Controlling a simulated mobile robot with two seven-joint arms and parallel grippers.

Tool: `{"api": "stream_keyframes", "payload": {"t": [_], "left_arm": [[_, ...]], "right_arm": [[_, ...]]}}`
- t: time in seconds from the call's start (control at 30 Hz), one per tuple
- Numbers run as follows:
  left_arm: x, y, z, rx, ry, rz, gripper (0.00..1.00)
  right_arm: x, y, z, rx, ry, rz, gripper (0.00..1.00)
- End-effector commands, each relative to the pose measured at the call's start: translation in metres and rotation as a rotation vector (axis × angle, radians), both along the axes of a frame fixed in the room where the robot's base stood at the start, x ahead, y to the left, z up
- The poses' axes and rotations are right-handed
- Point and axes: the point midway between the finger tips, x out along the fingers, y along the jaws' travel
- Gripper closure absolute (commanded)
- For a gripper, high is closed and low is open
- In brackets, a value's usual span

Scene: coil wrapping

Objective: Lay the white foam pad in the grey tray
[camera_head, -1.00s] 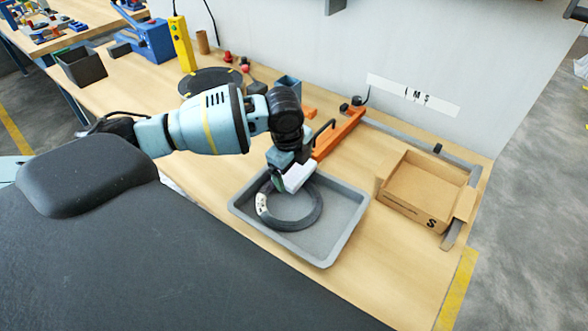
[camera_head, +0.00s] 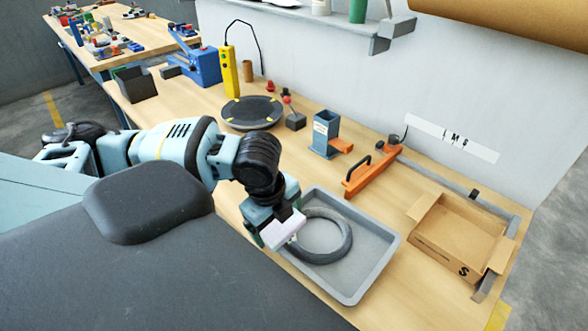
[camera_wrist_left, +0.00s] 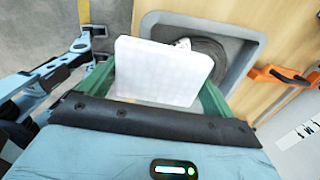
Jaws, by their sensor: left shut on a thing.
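The white foam pad (camera_head: 284,229) is held in my left gripper (camera_head: 276,234), which is shut on it. In the left wrist view the flat, square pad (camera_wrist_left: 162,70) sits between the two green fingers. The grey tray (camera_head: 378,272) is on the bench, and the pad is over its left side, overlapping the rim in view. A dark ring-shaped coil (camera_head: 347,243) lies in the tray, partly behind the pad. A small white patch on the coil (camera_wrist_left: 207,50) shows beside the pad. My right gripper is not in view.
An open cardboard box (camera_head: 452,237) stands right of the tray. An orange tool with a black handle (camera_head: 371,172) and a blue holder (camera_head: 325,135) are behind it. A round black turntable (camera_head: 251,112) is farther left.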

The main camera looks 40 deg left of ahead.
Motion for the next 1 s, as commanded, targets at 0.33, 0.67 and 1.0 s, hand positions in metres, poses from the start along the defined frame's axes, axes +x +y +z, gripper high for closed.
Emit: {"api": "stream_keyframes", "payload": {"t": [0.33,0.67,1.0], "left_arm": [[-0.011,0.0,0.001,-0.002,0.001,-0.007,0.35],[-0.02,-0.07,-0.008,-0.002,0.063,-0.471,0.35],[-0.047,-0.159,-0.001,0.082,0.113,-1.285,0.35]], "right_arm": [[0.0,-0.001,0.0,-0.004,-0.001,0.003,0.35],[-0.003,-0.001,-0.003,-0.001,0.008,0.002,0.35],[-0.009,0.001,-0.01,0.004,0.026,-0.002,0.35]]}}
